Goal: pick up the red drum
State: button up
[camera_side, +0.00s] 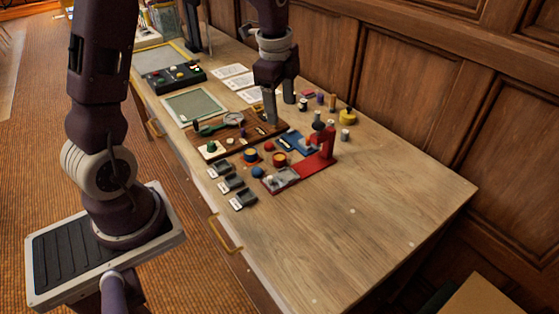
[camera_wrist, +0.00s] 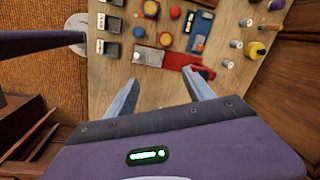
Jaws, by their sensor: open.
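The red drum (camera_side: 279,159) is a short red cylinder with a yellowish top, upright on the wooden table beside the red stand. In the wrist view, the red drum (camera_wrist: 165,39) shows from above, just beyond the fingertips and roughly in line with the gap between them. My gripper (camera_side: 270,118) hangs over the dark wooden board, behind the drum in the side view. In the wrist view, my gripper (camera_wrist: 160,78) has its two fingers spread apart with nothing between them. Nothing covers the drum in either view.
A red stand (camera_side: 325,150) with a grey tray rises close to the drum. A blue ball (camera_side: 257,171), a red ball (camera_side: 269,146) and a blue-and-yellow drum (camera_side: 250,154) sit nearby. A blue tray (camera_side: 297,143) lies behind. The table's right part is mostly clear.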

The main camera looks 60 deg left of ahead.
aim_at(279, 157)
jog(key=w+a+f+m, duration=0.1)
jog(key=a+f, duration=0.1)
jog(key=f, duration=0.2)
jog(key=w+a+f+m+g, duration=0.1)
jog(key=a+f+m, duration=0.1)
jog(key=f, duration=0.3)
jog(key=w+a+f+m, duration=0.1)
jog(key=a+f+m, duration=0.1)
jog(key=f, duration=0.3)
jog(key=shift+w+a+f+g+h, duration=0.1)
jog(key=shift+w+a+g+h, duration=0.1)
jog(key=shift+w+g+h, duration=0.15)
notch_tip(279, 157, down, 7)
jog(key=shift+d+r, duration=0.1)
grip_shut()
